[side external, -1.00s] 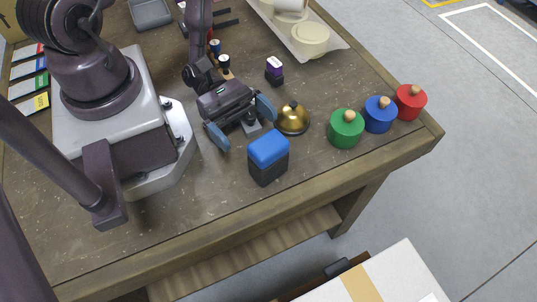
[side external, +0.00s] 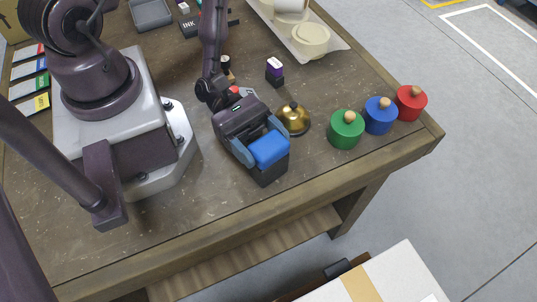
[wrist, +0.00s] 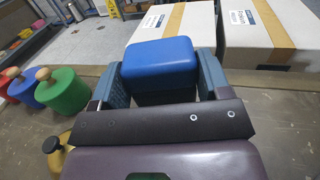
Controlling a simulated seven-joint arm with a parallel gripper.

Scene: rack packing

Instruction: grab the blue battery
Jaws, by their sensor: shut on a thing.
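The blue battery (side external: 269,150) is a block with a blue top and a black lower part. It stands upright near the front edge of the table. My gripper (side external: 263,146) is shut on it, with one finger on each side of the blue top. In the wrist view the blue top (wrist: 160,58) sits between the two blue-grey fingers (wrist: 161,78). Its lower part is mostly hidden there by my gripper. I cannot tell whether its base still touches the table.
A brass bell (side external: 293,118) stands close behind the battery. Green (side external: 346,130), blue (side external: 380,115) and red (side external: 410,103) knobbed pots stand to the right. The table's front edge is near. White boxes (side external: 365,280) are below it.

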